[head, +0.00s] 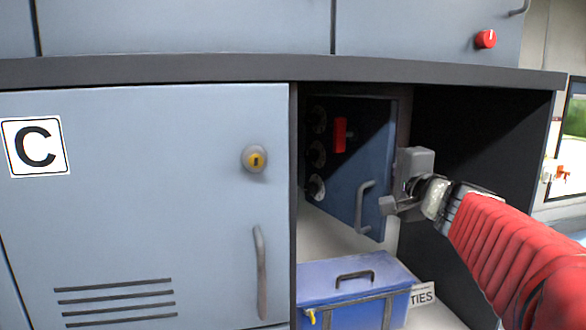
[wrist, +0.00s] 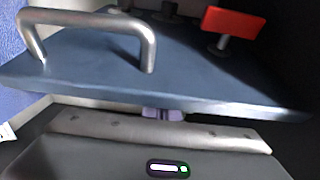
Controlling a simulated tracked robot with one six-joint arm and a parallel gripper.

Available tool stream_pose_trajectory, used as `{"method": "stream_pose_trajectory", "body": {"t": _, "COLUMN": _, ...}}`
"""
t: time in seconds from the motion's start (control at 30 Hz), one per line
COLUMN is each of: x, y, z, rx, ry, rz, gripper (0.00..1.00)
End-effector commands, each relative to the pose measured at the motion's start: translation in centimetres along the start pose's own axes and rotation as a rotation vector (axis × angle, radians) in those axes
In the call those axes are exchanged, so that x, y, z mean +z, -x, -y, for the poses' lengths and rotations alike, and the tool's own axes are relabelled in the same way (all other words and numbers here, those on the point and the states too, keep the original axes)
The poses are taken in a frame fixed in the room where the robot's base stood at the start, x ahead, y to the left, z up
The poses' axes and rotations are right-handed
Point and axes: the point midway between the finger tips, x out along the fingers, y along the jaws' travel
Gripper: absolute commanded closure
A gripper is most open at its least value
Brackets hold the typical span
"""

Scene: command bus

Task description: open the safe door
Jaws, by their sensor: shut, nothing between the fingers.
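The dark blue safe door (head: 350,175) stands inside the open cabinet bay at an angle, its right edge nearer to me. It carries a red lever (head: 340,135) and a silver bar handle (head: 363,208). In the wrist view the door (wrist: 180,75) fills the upper part, with the handle (wrist: 150,45) at upper left and the red lever (wrist: 232,22) at upper right. My gripper (head: 388,205) is shut and empty, beside the door's right edge, right of the handle and not around it. I cannot tell whether it touches the door. How far the door is open is unclear.
A blue box (head: 350,285) with a black handle stands on the bay floor below the door. A closed grey cabinet door marked C (head: 180,200) is at left. The bay's dark right wall (head: 480,150) is close to my arm. A counter edge (head: 200,68) runs above.

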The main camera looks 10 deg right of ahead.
Motion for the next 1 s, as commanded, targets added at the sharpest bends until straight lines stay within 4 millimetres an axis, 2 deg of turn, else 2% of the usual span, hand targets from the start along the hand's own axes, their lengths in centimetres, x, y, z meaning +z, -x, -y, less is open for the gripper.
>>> {"method": "stream_pose_trajectory", "body": {"t": 1.0, "x": 5.1, "y": 0.0, "z": 0.0, "rx": -0.001, "ry": 0.0, "rz": 0.001, "gripper": 1.0}}
